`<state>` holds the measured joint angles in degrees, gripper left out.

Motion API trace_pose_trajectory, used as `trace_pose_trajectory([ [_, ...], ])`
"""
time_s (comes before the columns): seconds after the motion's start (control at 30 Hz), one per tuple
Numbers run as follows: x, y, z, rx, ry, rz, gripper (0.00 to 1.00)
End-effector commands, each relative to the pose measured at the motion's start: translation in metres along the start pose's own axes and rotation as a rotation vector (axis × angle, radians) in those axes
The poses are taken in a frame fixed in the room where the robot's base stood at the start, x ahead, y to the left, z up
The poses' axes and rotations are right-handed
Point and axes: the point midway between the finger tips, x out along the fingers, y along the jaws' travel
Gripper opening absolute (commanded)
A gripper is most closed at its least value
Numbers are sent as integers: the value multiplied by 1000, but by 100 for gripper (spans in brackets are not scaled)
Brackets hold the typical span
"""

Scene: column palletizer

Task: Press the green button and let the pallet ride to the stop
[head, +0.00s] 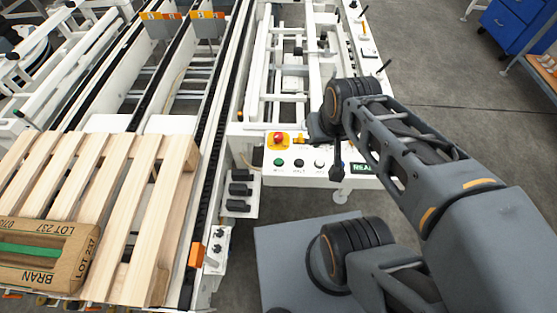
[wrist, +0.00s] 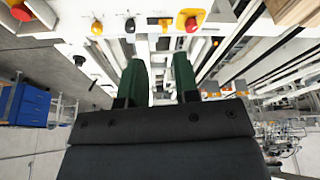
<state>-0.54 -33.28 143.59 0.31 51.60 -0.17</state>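The green button (head: 279,162) sits at the left of the lower row on a white control panel (head: 262,152), beside a black and a white button. In the wrist view I cannot pick it out. My gripper (head: 337,172) is over the panel, right of the green button and apart from it. In the wrist view its two green fingers (wrist: 159,66) stand apart with nothing between them. The wooden pallet (head: 152,210) lies on the chain conveyor at the left, carrying a cardboard box (head: 40,258). Orange-tagged blocks (head: 207,18) stand further up the conveyor.
A red emergency button (head: 278,138) on a yellow base sits above the green button; it also shows in the wrist view (wrist: 190,22). A lit display (head: 363,168) is at the panel's right. A blue cabinet (head: 515,22) stands far right. The conveyor ahead of the pallet looks clear.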

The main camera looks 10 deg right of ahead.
Motion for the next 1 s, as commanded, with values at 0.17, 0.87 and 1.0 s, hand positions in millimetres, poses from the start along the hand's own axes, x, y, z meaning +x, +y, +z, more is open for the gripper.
trace_pose_trajectory([
  [0.17, 0, 0, 0, 0, 0, 0, 12],
  [0.87, 0, 0, 0, 0, 0, 0, 0],
  [1.0, 0, 0, 0, 0, 0, 0, 0],
])
